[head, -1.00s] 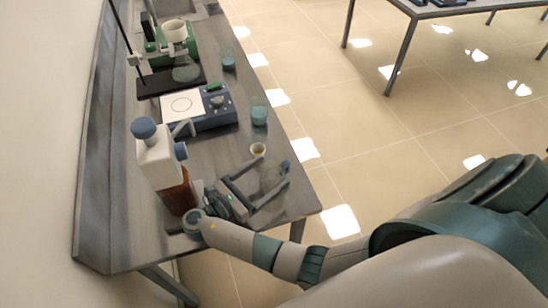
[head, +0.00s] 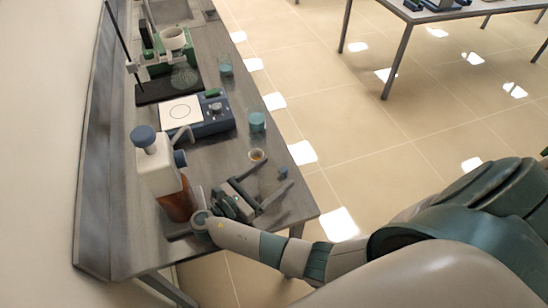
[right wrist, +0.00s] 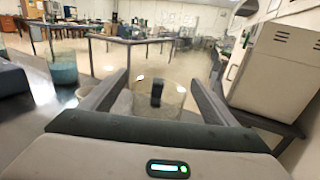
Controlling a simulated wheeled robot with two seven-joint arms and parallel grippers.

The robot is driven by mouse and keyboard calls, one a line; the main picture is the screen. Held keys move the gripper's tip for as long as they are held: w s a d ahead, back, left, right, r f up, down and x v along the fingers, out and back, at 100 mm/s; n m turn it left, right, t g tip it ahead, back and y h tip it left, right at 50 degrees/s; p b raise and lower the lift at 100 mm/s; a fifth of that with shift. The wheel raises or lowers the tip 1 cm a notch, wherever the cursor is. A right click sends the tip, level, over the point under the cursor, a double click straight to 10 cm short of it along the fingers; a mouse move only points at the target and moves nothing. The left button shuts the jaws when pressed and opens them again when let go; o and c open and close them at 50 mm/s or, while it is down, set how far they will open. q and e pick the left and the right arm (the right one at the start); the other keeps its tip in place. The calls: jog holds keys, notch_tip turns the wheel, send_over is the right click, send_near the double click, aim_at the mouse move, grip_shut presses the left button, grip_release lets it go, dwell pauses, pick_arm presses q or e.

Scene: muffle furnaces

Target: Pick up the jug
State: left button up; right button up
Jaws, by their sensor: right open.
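The jug, a clear glass vessel with a dark blue handle (head: 283,173), stands near the right edge of the grey bench in the head view. Its glass is faint there and partly hidden by my gripper. My right gripper (head: 267,181) is open, low over the bench, with its fingers pointing toward the jug. In the right wrist view the clear jug (right wrist: 172,100) shows between the two open fingers (right wrist: 160,86), its dark handle facing me. I cannot tell whether the fingers touch the glass. My left gripper is not in view.
A dispenser bottle (head: 155,165) with brown liquid stands left of my gripper. A white box-shaped unit (right wrist: 275,70) shows at right in the wrist view.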

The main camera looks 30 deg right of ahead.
aim_at(279, 171)
jog(key=d, duration=0.1)
jog(key=d+p, duration=0.2)
jog(key=d, duration=0.1)
jog(key=shift+w, duration=0.35)
jog(key=shift+d+f, duration=0.1)
jog(key=shift+d, duration=0.4)
jog(key=c, duration=1.2)
jog(key=shift+c, duration=0.2)
